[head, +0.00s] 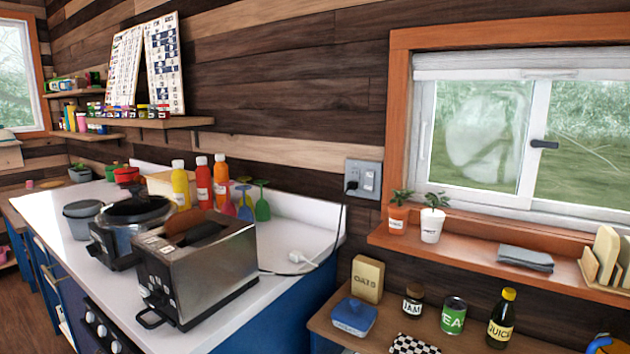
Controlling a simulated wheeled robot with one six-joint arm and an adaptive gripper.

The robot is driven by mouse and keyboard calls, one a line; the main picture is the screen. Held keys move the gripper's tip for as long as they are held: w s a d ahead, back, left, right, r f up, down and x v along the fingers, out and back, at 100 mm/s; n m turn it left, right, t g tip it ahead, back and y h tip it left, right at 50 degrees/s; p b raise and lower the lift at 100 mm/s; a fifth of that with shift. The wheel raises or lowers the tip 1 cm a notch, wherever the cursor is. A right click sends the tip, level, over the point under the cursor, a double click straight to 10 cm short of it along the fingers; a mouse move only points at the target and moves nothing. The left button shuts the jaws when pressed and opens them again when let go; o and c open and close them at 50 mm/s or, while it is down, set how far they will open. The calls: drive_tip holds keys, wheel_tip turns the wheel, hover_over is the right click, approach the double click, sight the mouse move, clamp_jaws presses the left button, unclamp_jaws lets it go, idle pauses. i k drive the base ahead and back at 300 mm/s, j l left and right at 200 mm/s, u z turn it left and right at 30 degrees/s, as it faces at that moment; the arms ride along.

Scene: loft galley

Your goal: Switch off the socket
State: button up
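The socket (363,179) is a grey plate on the dark wood wall, left of the window and above the right end of the white counter. A dark plug sits in its left part, with a cord hanging down. A lighter switch panel shows on its right part; its position is too small to tell. A white plug (301,258) lies loose on the counter beside the steel toaster (195,268). My gripper is not in view.
The toaster, a dark-lidded cooker (133,222), sauce bottles (203,183) and coloured glasses (262,203) crowd the counter (310,232). Right of it, a low wooden shelf (380,335) holds a box, jars and a bottle. Potted plants (432,222) stand on the windowsill near the socket.

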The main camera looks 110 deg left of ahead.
sight(369, 179)
drive_tip(key=u, duration=3.2)
drive_tip(key=i+l, duration=0.1)
drive_tip(key=i, duration=1.1)
